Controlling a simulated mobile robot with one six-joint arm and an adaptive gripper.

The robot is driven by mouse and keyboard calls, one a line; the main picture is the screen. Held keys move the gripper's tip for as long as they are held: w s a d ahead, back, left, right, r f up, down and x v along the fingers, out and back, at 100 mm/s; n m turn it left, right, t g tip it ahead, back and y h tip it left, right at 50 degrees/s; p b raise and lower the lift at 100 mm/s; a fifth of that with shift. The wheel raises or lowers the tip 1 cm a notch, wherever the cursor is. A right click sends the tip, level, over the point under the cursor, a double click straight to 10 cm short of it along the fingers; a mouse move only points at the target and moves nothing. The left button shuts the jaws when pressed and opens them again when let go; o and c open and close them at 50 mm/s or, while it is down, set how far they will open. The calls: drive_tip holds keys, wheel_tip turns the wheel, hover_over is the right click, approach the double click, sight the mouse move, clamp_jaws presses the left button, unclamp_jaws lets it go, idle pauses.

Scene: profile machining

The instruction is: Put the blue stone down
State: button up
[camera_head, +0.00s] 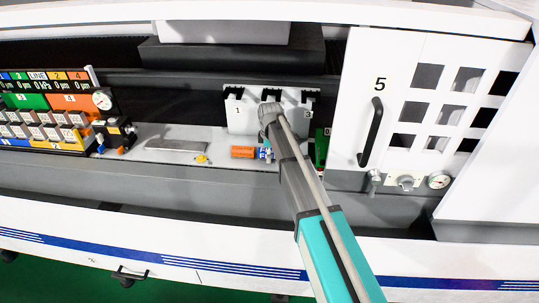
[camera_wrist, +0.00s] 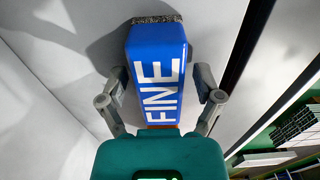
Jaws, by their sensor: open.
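The blue stone (camera_wrist: 157,60) lies between the fingers of my gripper (camera_wrist: 160,78) in the wrist view. It is a blue block with white "FINE" lettering and a grey, rough far end. My gripper is open, with a finger on each side of the stone and a visible gap on at least the right side. In the head view the stone shows as a small blue patch (camera_head: 264,154) on the pale ledge (camera_head: 215,158), partly hidden by my arm.
An orange block (camera_head: 243,152) lies just left of the stone. A grey flat bar (camera_head: 178,146) and a small yellow item (camera_head: 201,159) lie further left. A white holder with slots (camera_head: 240,115) stands behind. A green item (camera_head: 321,147) and white door (camera_head: 350,80) are right.

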wheel_tip(320, 180, up, 12)
drive_tip(key=p, duration=1.1)
drive_tip(key=shift+p, duration=0.35)
drive_tip(key=shift+s, duration=0.1)
idle(0.6)
